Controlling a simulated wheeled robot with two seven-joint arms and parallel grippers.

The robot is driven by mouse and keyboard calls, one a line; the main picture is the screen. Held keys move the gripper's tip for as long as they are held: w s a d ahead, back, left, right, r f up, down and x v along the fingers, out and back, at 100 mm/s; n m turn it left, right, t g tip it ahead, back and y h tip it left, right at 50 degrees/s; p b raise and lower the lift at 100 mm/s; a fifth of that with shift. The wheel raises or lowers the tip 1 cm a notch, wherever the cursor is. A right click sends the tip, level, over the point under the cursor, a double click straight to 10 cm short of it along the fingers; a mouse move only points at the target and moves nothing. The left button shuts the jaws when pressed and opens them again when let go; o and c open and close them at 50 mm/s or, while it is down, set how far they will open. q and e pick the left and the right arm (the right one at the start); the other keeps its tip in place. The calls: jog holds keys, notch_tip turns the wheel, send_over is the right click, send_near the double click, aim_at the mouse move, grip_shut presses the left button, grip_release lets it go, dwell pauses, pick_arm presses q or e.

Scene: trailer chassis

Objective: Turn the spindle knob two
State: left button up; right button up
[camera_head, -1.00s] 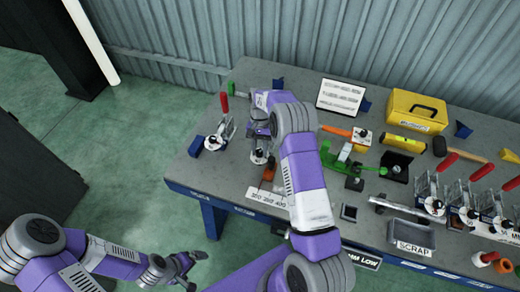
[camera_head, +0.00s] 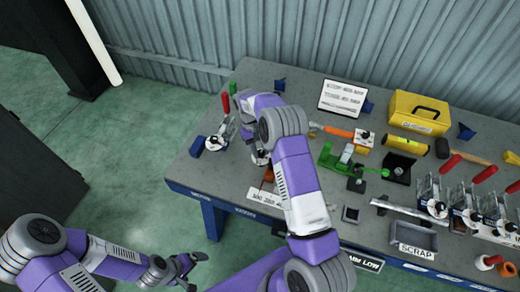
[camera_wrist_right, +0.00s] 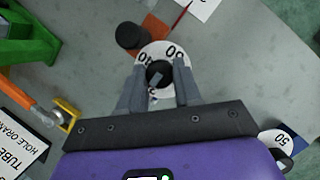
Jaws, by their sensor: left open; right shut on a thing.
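In the right wrist view a black spindle knob (camera_wrist_right: 158,72) with a pale pointer mark stands at the centre of a white numbered dial (camera_wrist_right: 172,52). My right gripper (camera_wrist_right: 159,78) is shut on this knob, one finger on each side. In the head view my right forearm and wrist hide most of the knob and gripper; part of a white dial (camera_head: 258,160) shows beneath the wrist. My left gripper (camera_head: 187,268) is open and empty, low at the left, off the bench and over the floor.
A second numbered dial (camera_wrist_right: 280,140) lies to the right in the wrist view. A dark cylinder (camera_wrist_right: 130,36) stands close to the gripped knob. The bench (camera_head: 290,83) also carries a green fixture (camera_head: 340,160), a yellow case (camera_head: 418,112), a scrap tray (camera_head: 415,236) and several red-handled clamps.

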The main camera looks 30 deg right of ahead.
dwell(0.4)
jog(key=o, duration=0.7)
jog(key=shift+o, duration=0.2)
jog(key=v, duration=0.7)
jog(key=shift+r, duration=0.3)
jog(key=shift+w, duration=0.15)
